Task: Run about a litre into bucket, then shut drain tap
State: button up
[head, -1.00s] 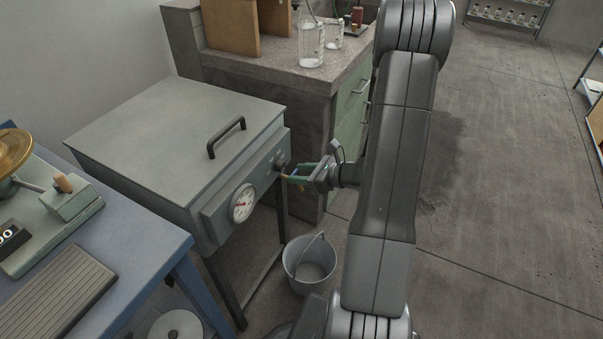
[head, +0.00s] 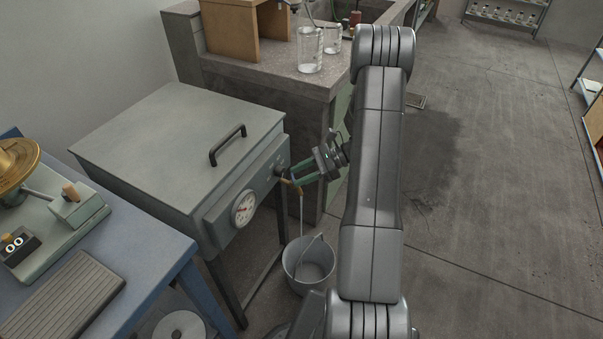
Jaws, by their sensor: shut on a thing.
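The grey tank (head: 180,135) has a lid handle and a round dial gauge (head: 243,208) on its front. The small brass drain tap (head: 297,187) sticks out of its front, right of the gauge. My gripper (head: 301,176), with green fingers, is shut on the tap's lever, which is mostly hidden between the fingers. A thin pale stream (head: 301,212) falls from the tap's spout toward the bucket. The grey metal bucket (head: 300,277) stands upright on the floor below, its bail handle raised. The water level inside cannot be made out.
A blue table (head: 140,262) with a brass-pan instrument (head: 52,205) stands at left. A concrete bench (head: 275,60) with glass beakers (head: 311,50) stands behind the tank. The floor at right is open, with a dark patch (head: 430,160).

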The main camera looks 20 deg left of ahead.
jog(key=n+g+h, duration=0.1)
jog(key=n, duration=0.1)
jog(key=n+g+h, duration=0.1)
jog(key=g+h, duration=0.1)
jog(key=a+n+g+h, duration=0.1)
jog(key=n, duration=0.1)
jog(key=shift+w+n+h+p, duration=0.3)
jog(key=shift+w+h+p, duration=0.05)
jog(key=shift+w+h, duration=0.05)
jog(key=shift+h, duration=0.3)
jog(key=o, duration=1)
jog(key=shift+r, duration=0.1)
